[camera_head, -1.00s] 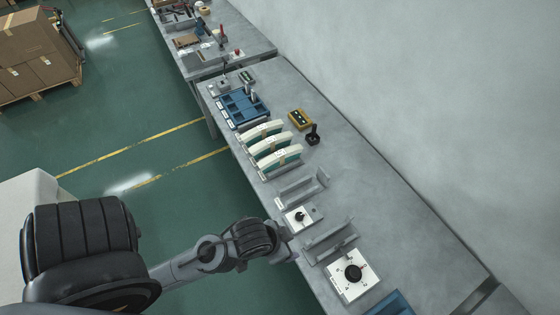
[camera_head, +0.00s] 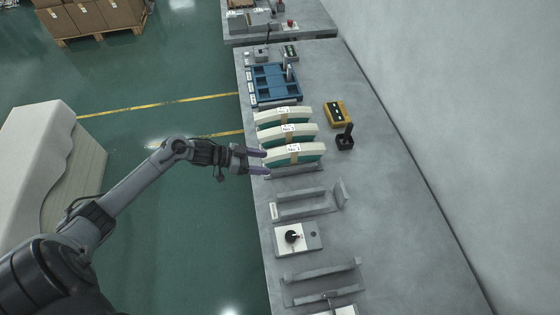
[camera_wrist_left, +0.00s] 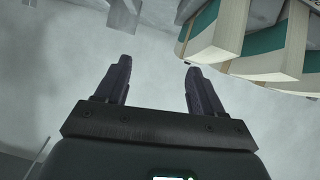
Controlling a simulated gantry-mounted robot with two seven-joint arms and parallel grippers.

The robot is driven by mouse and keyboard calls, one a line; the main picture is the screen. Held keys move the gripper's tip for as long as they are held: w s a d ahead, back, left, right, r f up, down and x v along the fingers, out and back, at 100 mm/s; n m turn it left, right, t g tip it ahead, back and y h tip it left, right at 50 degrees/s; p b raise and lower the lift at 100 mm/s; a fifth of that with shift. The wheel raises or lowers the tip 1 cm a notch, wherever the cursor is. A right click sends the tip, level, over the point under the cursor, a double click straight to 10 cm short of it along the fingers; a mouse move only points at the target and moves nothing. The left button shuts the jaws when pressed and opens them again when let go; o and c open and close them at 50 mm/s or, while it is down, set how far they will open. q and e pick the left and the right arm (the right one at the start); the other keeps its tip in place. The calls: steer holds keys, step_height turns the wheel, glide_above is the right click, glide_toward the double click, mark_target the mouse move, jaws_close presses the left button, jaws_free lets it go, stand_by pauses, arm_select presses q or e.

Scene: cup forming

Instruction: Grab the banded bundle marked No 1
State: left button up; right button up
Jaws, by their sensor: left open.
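Three curved cream-and-green banded bundles stand in a row on the grey bench, each with a small white tag. The tag on the nearest bundle (camera_head: 305,153) seems to read No 1, but it is very small. The middle bundle (camera_head: 300,134) and far bundle (camera_head: 268,117) stand behind it. My left gripper (camera_head: 267,162) is open and empty at the left end of the nearest bundle. In the left wrist view, the open left gripper (camera_wrist_left: 157,66) has nothing between its fingers, and banded bundles (camera_wrist_left: 266,40) show at upper right, apart from the fingers. My right gripper is not in view.
A blue tray (camera_head: 254,76) lies beyond the bundles. A yellow box (camera_head: 335,112) and a black holder (camera_head: 345,140) stand to their right. Nearer are an empty grey rack (camera_head: 300,207) and a white knob plate (camera_head: 300,240). The bench's right side is clear.

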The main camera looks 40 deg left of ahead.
mark_target(293, 148)
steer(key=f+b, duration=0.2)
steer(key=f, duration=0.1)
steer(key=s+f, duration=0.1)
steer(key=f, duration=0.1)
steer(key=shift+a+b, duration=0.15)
steer(key=shift+b, duration=0.25)
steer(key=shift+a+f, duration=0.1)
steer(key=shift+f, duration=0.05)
arm_select(q)
steer(key=shift+m+t+y, duration=0.3)
steer(key=shift+t, duration=0.3)
steer(key=w, duration=0.5)
steer(key=w+a, duration=0.1)
steer(key=w, duration=0.1)
steer(key=shift+w+f+b, duration=0.1)
steer(key=shift+w+b, duration=0.05)
steer(key=shift+b, duration=0.2)
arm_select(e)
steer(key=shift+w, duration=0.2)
arm_select(q)
steer(key=shift+b+x, duration=0.35)
steer(key=shift+x, duration=2.75)
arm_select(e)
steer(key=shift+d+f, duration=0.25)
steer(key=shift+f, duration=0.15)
arm_select(q)
steer(key=shift+a+f, duration=0.15)
steer(key=shift+a, duration=0.05)
